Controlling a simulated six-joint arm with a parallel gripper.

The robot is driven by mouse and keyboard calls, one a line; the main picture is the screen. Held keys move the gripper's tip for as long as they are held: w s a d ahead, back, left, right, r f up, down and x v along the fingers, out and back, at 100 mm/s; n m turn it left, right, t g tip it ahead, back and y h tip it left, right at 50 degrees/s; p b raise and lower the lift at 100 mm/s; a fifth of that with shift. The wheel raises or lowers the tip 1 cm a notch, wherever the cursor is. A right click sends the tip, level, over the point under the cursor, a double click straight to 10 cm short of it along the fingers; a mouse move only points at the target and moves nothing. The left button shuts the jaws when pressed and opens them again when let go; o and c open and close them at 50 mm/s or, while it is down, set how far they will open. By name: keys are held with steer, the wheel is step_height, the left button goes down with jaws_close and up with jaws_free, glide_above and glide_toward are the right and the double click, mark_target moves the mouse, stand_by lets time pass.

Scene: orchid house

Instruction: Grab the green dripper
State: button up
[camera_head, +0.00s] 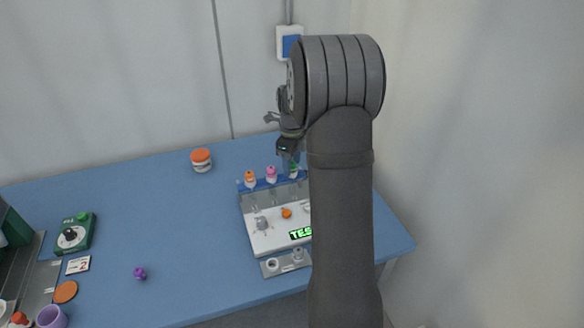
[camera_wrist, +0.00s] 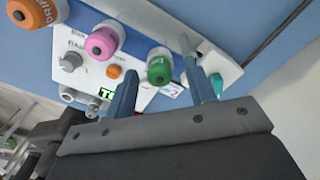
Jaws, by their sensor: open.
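The green dripper (camera_head: 293,171) stands at the right end of a row at the back of a white device. In the wrist view the green-capped dripper (camera_wrist: 159,66) appears between the tips of my two blue-grey fingers, apart from both as far as I can see. My gripper (camera_head: 288,152) is open and empty, pointing down just above the dripper in the head view. Its fingers also show in the wrist view (camera_wrist: 160,72). The pink dripper (camera_head: 271,174) and the orange dripper (camera_head: 250,179) stand to the left in the same row.
The white device (camera_head: 264,241) has knobs and a green lit display (camera_head: 301,233), partly hidden by my arm. A grey holder (camera_head: 283,267) lies in front. An orange-lidded jar (camera_head: 201,160) stands back left. A purple knob-like piece (camera_head: 140,273) lies left. The blue table's middle is clear.

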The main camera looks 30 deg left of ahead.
steer(key=shift+c, duration=0.4)
steer(key=c, duration=1)
